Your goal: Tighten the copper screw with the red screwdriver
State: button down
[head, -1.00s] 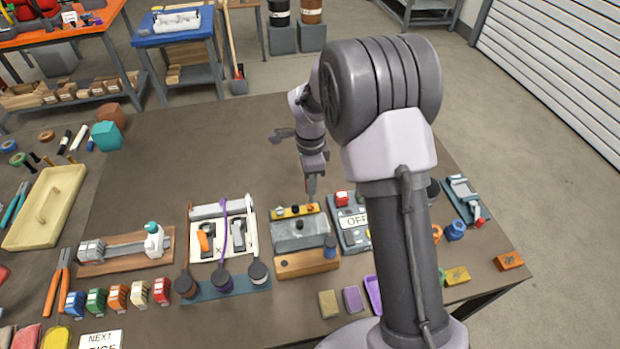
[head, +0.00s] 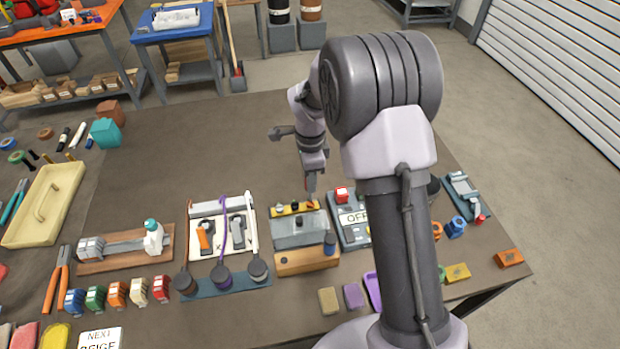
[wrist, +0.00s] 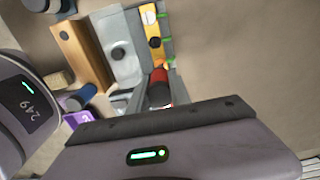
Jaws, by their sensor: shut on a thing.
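My gripper (head: 311,176) points down over the right end of a yellow strip (head: 286,210) at the back of a grey block. It is shut on the red screwdriver, whose red and dark handle (wrist: 159,82) shows between the jaws in the wrist view. The screwdriver's tip is hidden in the wrist view. The copper screw (head: 311,204) is at the strip's right end, right below the gripper and partly covered. I cannot tell whether the tip touches it. Other heads on the strip, one dark (wrist: 154,43) and one pale (wrist: 149,17), stand apart from the tool.
The grey block (head: 300,232) and a wooden block (head: 306,263) stand in front of the strip. A panel marked OFF with a red button (head: 342,194) is close on the right. A white holder with tools (head: 222,240) is on the left. The tabletop behind is clear.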

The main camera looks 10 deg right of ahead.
jog(key=shift+f+b, duration=0.8)
jog(key=shift+b, duration=0.05)
dwell(1.0)
jog(key=m+b, duration=0.2)
jog(key=m, duration=0.1)
jog(key=shift+f, duration=0.1)
jog(key=shift+m, duration=0.5)
jog(key=shift+m+b, duration=0.65)
jog(key=shift+m, duration=0.15)
jog(key=shift+m+b, duration=0.45)
jog(key=shift+m, duration=0.45)
jog(key=shift+r, duration=0.2)
